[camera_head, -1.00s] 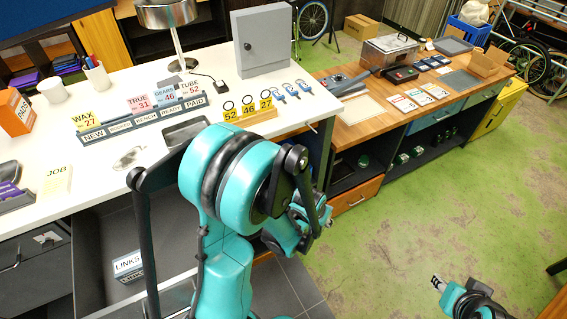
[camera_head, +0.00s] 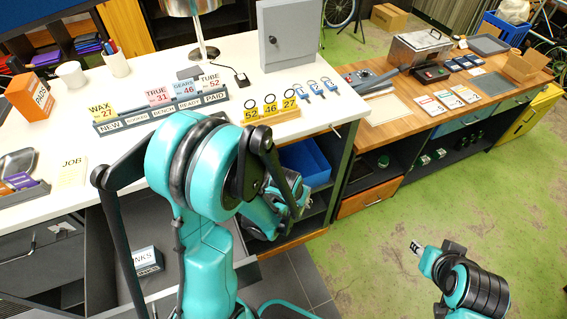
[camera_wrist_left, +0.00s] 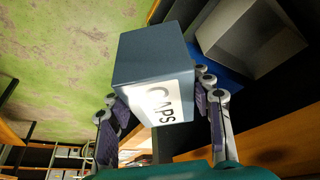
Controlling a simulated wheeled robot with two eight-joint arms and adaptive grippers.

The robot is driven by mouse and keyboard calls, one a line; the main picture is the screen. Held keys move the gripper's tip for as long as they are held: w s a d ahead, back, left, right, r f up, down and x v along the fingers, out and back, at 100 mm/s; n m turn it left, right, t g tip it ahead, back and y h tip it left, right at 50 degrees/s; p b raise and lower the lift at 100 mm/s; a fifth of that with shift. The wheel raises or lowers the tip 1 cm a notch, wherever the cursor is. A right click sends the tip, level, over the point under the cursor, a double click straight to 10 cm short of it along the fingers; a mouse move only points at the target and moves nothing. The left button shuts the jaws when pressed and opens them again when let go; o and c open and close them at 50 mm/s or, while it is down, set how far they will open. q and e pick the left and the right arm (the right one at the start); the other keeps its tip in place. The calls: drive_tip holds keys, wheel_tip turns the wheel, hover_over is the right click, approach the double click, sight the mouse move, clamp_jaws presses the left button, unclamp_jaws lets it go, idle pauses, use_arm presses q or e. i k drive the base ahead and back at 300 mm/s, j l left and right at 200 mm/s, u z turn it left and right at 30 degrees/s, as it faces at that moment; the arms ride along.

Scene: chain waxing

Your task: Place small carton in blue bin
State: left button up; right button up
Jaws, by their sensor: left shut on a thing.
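The small carton (camera_wrist_left: 150,70) is dark blue-grey with a white "CAPS" label. In the left wrist view it sits tilted between the two fingers of my left gripper (camera_wrist_left: 160,108), which is shut on it. In the head view my left gripper (camera_head: 292,208) is partly hidden by its own arm, and the carton cannot be made out. The blue bin (camera_head: 308,162) is on a shelf under the white counter, just beyond that gripper. My right gripper (camera_head: 418,248) is over the green floor at lower right; its jaw opening is unclear.
The white counter (camera_head: 110,165) overhangs the shelf. A grey box-like thing (camera_wrist_left: 250,40) shows beside a blue surface in the wrist view. An open drawer holds a "LINKS" box (camera_head: 146,262). A wooden bench (camera_head: 400,118) stands right; green floor is clear.

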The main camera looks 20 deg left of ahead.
sight(304, 175)
drive_tip(key=i+l+u, duration=0.55)
drive_tip(key=l+u, duration=0.25)
drive_tip(key=i+l+u, duration=0.2)
drive_tip(key=l, duration=0.35)
drive_tip(key=l+u, duration=0.2)
drive_tip(key=l, duration=1.15)
